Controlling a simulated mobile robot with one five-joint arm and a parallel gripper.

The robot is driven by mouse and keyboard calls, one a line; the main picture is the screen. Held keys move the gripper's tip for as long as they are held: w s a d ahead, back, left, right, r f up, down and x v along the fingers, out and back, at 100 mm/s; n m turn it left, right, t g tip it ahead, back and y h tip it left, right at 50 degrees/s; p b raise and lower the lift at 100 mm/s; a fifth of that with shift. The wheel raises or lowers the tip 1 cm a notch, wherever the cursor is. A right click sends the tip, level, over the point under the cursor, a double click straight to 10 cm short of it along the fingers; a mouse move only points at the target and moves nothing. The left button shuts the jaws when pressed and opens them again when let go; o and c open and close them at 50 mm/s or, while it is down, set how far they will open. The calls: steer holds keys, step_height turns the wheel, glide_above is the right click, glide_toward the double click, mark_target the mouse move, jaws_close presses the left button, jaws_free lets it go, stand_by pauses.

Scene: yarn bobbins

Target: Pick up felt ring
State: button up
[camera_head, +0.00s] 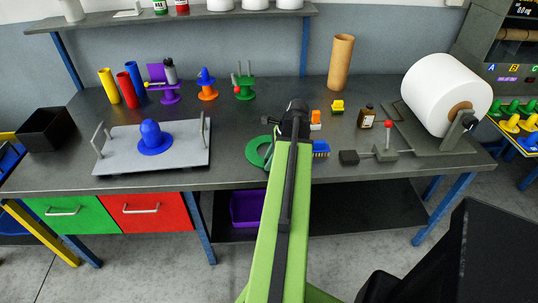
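A flat green ring (255,152), likely the felt ring, lies on the grey workbench (230,174) near its front edge, left of my arm. My green arm link covers part of its right side. My gripper (293,118) is dark and small, over the bench just beyond and to the right of the ring. Its fingers are hard to make out, so I cannot tell whether it is open or shut, and I see nothing held in it.
A grey tray (185,152) with a blue bobbin (151,138) stands left of the ring. A blue brush (321,148) lies right of my arm. A large white roll (440,92) stands at right.

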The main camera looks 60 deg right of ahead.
jaws_close()
steer(key=shift+r+p, duration=0.4)
steer(key=shift+r, duration=0.05)
step_height(320, 180, up, 4)
steer(key=p, duration=0.3)
steer(key=shift+f+p, duration=0.1)
steer(key=shift+p, duration=0.3)
steer(key=s+d+r+p, duration=0.1)
steer(key=s+r+p, duration=0.5)
steer(key=s, duration=0.5)
steer(key=shift+s+d+r, duration=0.2)
steer(key=shift+s+d, duration=0.1)
